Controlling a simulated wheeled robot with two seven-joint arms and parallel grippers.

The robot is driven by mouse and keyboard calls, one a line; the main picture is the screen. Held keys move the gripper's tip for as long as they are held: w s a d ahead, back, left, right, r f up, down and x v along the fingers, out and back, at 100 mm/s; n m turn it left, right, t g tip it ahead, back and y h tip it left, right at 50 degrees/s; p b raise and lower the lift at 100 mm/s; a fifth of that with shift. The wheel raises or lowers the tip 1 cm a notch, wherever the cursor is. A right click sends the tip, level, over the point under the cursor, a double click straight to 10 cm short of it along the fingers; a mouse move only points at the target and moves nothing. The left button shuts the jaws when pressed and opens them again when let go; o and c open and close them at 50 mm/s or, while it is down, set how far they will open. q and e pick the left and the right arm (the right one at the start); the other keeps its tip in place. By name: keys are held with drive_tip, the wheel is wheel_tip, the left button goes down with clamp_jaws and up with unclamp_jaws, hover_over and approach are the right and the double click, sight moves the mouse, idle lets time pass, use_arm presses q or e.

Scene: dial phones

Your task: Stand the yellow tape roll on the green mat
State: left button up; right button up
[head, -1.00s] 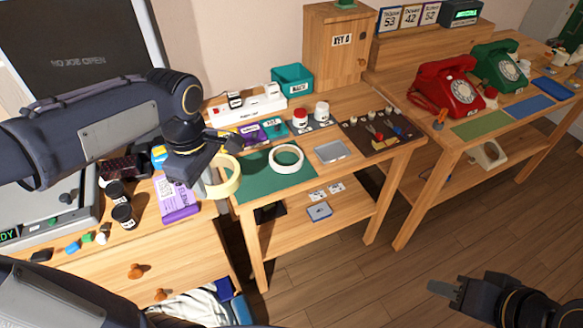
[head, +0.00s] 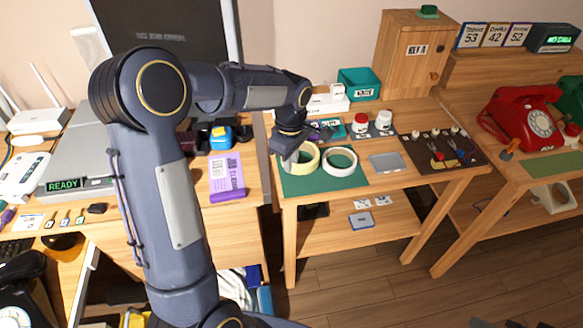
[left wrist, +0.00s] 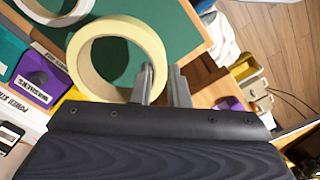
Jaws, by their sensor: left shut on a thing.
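The yellow tape roll (head: 316,157) is a pale yellow ring over the left part of the green mat (head: 292,186). My left gripper (head: 292,160) is shut on the left side of its ring wall. The left wrist view shows the roll (left wrist: 116,27) with one finger of the gripper (left wrist: 163,85) overlapping its opening and the other outside. My right gripper is not in view.
A white tape roll (head: 327,167) is on the mat just right of the yellow one. A grey tray (head: 386,162) lies farther right. Jars (head: 383,122) and a power strip (head: 326,103) stand behind. The mat's front strip is clear.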

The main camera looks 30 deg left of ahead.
use_arm(q)
drive_tip(key=f, duration=0.3)
drive_tip(key=shift+w+f, duration=0.2)
drive_tip(key=shift+f, duration=0.05)
drive_tip(key=shift+f, duration=0.1)
drive_tip(key=o, duration=0.3)
drive_tip(key=shift+f+b, duration=0.1)
drive_tip(key=shift+b, duration=0.2)
drive_tip(key=o, duration=0.5)
